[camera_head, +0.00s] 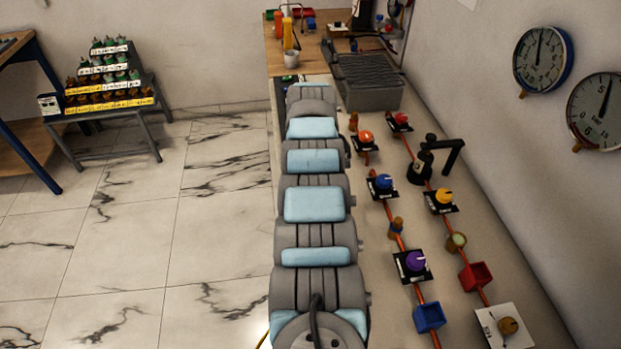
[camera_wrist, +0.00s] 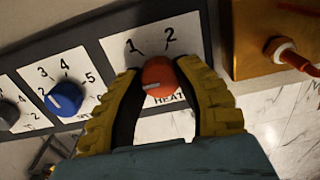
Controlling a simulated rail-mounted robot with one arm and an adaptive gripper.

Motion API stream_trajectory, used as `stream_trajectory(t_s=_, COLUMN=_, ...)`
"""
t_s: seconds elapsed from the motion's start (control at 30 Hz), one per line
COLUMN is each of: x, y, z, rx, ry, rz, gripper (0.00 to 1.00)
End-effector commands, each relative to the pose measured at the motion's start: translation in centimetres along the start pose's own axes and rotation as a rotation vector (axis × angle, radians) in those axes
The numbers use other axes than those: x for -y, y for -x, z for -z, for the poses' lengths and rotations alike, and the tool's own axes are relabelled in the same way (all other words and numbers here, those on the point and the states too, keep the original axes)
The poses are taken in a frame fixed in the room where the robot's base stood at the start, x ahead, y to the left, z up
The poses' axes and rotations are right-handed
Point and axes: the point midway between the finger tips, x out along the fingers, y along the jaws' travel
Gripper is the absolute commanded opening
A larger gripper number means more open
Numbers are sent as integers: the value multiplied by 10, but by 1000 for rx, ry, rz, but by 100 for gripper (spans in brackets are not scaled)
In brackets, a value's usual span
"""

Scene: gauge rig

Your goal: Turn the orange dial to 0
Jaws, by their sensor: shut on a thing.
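In the wrist view, the orange dial (camera_wrist: 158,78) sits on a white scale plate of a dark panel. The figures 1 and 2 show above it, and part of the word HEAT shows below. Its pale pointer mark is on its left side, below the 1. No 0 is visible on this plate; my fingers cover parts of it. The two yellow ribbed fingers of my gripper (camera_wrist: 160,70) are closed on the dial, one on each side. In the head view my gripper is hidden, and I cannot pick out this dial there.
Left of the orange dial are a blue dial (camera_wrist: 64,98) and a black dial (camera_wrist: 8,112). A yellow box (camera_wrist: 257,45) with a red-and-white fitting is close on the right. The head view shows a bench (camera_head: 465,298) with knobs and two wall gauges (camera_head: 543,60).

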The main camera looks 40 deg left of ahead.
Motion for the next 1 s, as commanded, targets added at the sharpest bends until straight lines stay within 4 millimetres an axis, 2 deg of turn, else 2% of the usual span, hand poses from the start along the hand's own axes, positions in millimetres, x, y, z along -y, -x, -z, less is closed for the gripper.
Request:
stream_trajectory(t_s=0.53, x=0, y=-2, z=0, rx=0, ry=22, rz=1, gripper=0)
stream_trajectory(t_s=0.57, x=0, y=-2, z=0, rx=0, ry=22, rz=1, gripper=42)
stream_trajectory(t_s=0.63, x=0, y=-2, z=0, rx=0, ry=22, rz=1, gripper=62)
stream_trajectory(t_s=1.0, x=0, y=1, z=0, rx=0, ry=22, rz=0, gripper=64)
